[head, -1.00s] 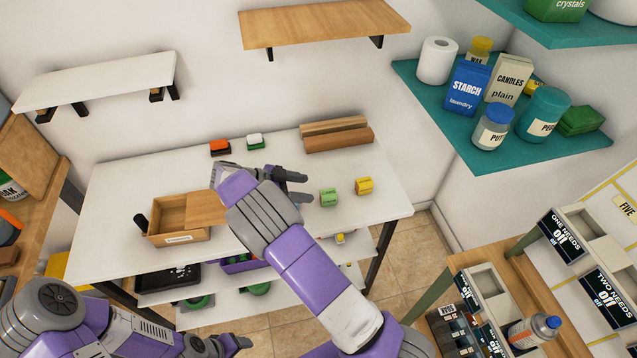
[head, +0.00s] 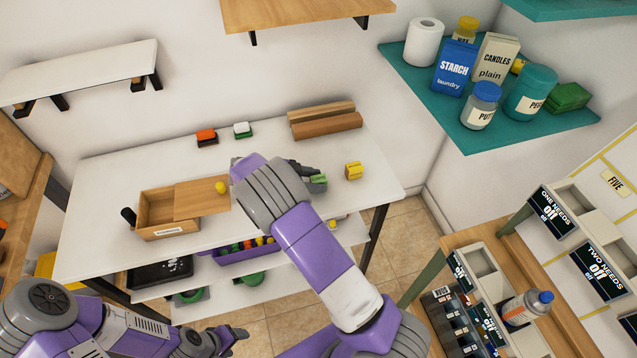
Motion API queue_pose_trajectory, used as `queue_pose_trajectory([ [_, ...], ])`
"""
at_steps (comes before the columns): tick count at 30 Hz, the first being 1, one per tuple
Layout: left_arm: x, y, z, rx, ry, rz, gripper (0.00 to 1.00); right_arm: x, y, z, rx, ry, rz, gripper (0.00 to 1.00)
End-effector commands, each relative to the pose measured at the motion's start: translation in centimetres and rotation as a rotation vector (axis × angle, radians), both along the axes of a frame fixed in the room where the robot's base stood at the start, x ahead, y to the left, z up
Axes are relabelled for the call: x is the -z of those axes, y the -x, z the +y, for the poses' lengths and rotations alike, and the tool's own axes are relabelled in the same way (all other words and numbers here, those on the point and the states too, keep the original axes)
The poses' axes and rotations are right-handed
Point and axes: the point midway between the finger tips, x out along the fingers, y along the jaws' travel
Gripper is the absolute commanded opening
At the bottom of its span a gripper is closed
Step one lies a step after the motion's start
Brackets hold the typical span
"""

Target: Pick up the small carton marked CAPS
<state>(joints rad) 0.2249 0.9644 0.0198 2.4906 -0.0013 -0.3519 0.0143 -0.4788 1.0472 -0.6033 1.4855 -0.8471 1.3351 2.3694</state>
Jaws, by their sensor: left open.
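Two small cartons stand on the white table, a green one (head: 318,181) and a yellow one (head: 353,171). Their lettering is too small to read, so I cannot tell which is marked CAPS. My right gripper (head: 308,172) is at the green carton, and its fingers partly cover that carton's top. I cannot tell whether they grip it. The yellow carton stands apart, just right of the gripper. My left gripper (head: 226,341) is open and empty at the bottom of the view, low in front of the table.
A wooden box (head: 150,208) with a partly open lid and yellow knob stands left on the table (head: 110,185). Red and white-topped blocks and wooden bars (head: 325,124) lie at the back. A lower shelf holds a purple tray (head: 225,258). The table's front middle is clear.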

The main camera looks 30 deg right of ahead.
Motion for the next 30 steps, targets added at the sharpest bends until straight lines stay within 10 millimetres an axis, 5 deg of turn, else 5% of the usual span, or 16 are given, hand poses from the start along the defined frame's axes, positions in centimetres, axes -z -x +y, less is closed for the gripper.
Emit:
queue_pose_trajectory([
  [8, 0.0, 0.0, 0.0, 0.000, 0.000, 0.000, 0.61, 0.0, 0.0, 0.0, 0.000, 0.000, 0.000, 0.06],
  [17, -0.2, 0.0, 0.0, 0.000, 0.000, 0.000, 0.61, -0.7, 0.0, 0.0, 0.000, 0.001, -0.002, 0.06],
  [30, -1.8, 0.0, 0.0, 0.000, 0.000, 0.000, 0.61, -8.7, 0.0, 0.0, -0.001, -0.001, -0.002, 0.06],
])
